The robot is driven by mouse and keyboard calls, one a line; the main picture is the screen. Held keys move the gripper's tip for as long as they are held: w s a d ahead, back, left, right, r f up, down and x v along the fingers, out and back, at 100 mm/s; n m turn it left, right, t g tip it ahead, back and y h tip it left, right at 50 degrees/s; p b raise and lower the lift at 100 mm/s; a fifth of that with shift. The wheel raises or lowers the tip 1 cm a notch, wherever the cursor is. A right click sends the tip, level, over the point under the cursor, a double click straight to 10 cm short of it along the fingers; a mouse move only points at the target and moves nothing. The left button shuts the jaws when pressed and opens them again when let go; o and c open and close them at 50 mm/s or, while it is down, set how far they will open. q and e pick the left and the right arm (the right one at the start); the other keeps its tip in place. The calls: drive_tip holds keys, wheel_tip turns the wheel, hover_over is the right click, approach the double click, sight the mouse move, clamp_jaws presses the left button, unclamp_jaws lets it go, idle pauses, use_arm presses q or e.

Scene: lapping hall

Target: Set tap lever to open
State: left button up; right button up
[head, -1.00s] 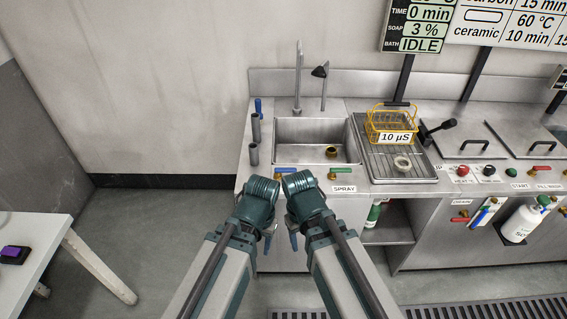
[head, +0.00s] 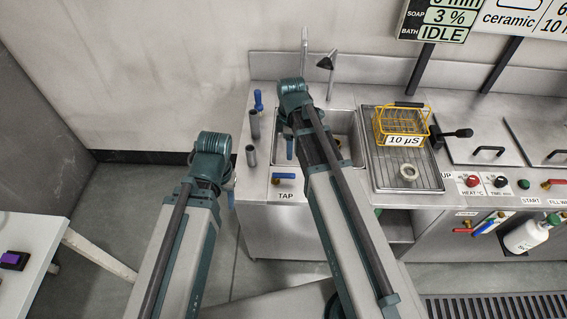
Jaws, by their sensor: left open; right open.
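The tap lever (head: 286,176) is a small blue handle on a brass valve at the sink's front edge, above the TAP label (head: 286,196). It lies sideways, pointing right from the valve. My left gripper (head: 231,196) is open, left of the lever and apart from it, in front of the counter's left end. My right gripper (head: 290,148) is open and looks to be over the sink's left part, above the lever in the picture. The fingers of both are only partly visible. The spout (head: 305,68) rises behind the sink.
My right arm covers much of the sink (head: 343,118) and the spray lever. Grey cylinders (head: 251,155) stand left of the sink. A yellow basket (head: 385,128) and a pale ring (head: 409,172) sit on the drain rack (head: 385,180). A white table (head: 45,235) is at left.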

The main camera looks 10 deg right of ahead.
sight(289, 175)
drive_tip(key=shift+s+f, duration=0.1)
drive_tip(key=shift+f, duration=0.05)
wheel_tip(289, 175, down, 14)
drive_tip(key=b, duration=1.4)
drive_tip(key=shift+r, duration=0.2)
clamp_jaws()
idle(0.6)
